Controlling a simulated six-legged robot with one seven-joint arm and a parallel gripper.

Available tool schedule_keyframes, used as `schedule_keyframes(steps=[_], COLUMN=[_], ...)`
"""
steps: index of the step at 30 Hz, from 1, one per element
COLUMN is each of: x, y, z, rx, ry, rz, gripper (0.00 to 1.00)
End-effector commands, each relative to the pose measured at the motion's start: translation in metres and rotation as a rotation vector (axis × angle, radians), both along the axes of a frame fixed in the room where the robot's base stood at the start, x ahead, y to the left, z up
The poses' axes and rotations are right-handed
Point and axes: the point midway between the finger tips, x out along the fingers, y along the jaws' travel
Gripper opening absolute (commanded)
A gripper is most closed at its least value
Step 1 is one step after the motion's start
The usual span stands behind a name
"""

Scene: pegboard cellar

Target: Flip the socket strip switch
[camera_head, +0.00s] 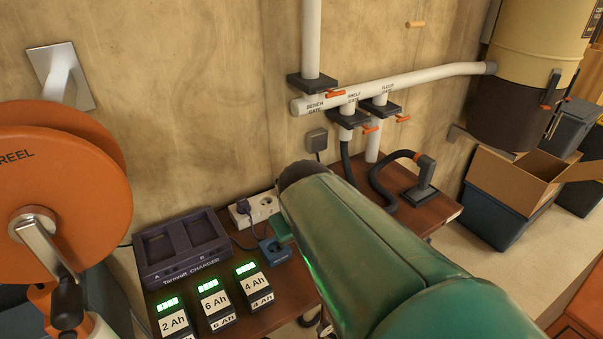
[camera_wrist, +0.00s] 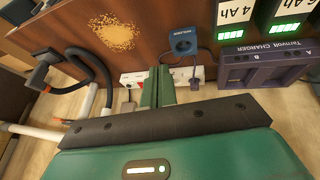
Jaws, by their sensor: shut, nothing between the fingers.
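The white socket strip (camera_head: 258,208) lies along the back of the brown bench against the wall, with a dark plug in its left part. My arm hides its right end in the head view. In the wrist view, which is turned over, the strip (camera_wrist: 195,73) shows on both sides of my green fingers. A small reddish spot, perhaps the switch, shows on its left part there, but too small to tell its position. My gripper (camera_wrist: 159,70) is shut and empty, its fingertips over the strip's middle in that picture. I cannot tell whether they touch it.
A blue socket box (camera_head: 275,250) on a cable lies just in front of the strip. A charger (camera_head: 181,247) and several battery packs (camera_head: 213,300) stand on the left. A black hose (camera_head: 375,180) runs at the right. An orange reel (camera_head: 60,195) is far left.

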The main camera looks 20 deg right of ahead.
Motion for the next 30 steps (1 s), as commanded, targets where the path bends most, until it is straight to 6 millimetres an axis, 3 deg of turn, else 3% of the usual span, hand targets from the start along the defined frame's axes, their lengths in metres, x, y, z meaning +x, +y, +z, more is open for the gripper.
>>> schedule_keyframes(steps=[12, 18, 23, 30], x=[0.095, 0.135, 0.165, 0.202], y=[-0.033, -0.051, -0.071, -0.115], z=[-0.056, -0.072, -0.073, -0.049], rx=[0.029, 0.094, 0.155, 0.233], ry=[0.016, -0.042, -0.126, -0.309], rz=[0.119, 0.164, 0.183, 0.172], gripper=[0.0, 0.0, 0.0, 0.0])
